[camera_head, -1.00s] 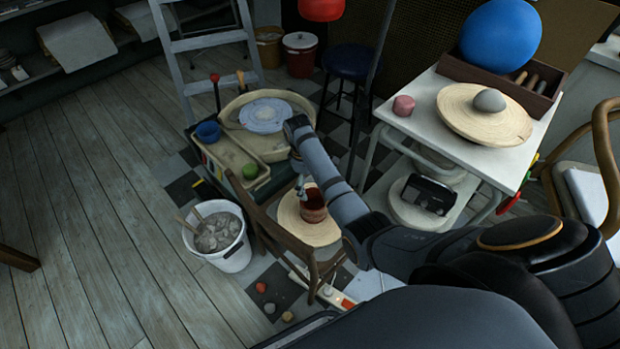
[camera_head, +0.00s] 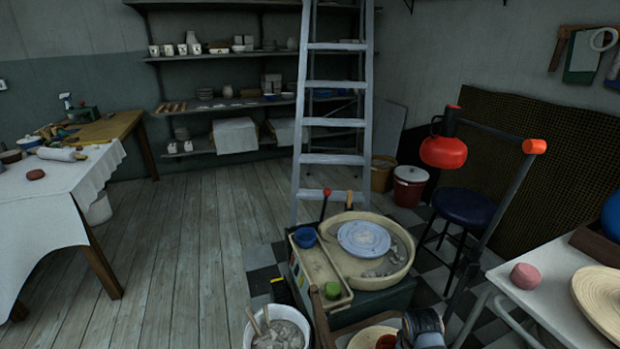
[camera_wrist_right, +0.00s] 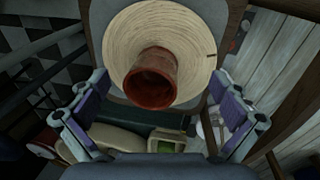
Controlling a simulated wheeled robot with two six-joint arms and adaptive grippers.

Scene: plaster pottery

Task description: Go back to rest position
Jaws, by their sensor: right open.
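In the right wrist view my right gripper (camera_wrist_right: 160,112) is open, with its fingers spread wide to left and right. A reddish-brown clay pot (camera_wrist_right: 151,82) shows between and beyond the fingers, with neither finger touching it. The pot stands on a round pale bat (camera_wrist_right: 190,30) on a chair. In the head view the bat (camera_head: 362,338) and part of the pot (camera_head: 386,342) show at the bottom edge, beside a part of my right arm (camera_head: 423,327). The right gripper is outside the head view. My left gripper is in neither view.
A potter's wheel (camera_head: 400,268) stands behind the chair, with a white bucket (camera_head: 278,333) left of it. A white table (camera_head: 520,300) with a pink lump (camera_head: 525,276) is at right. A stepladder (camera_head: 300,150) stands behind. The wooden floor (camera_head: 190,240) at left is clear.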

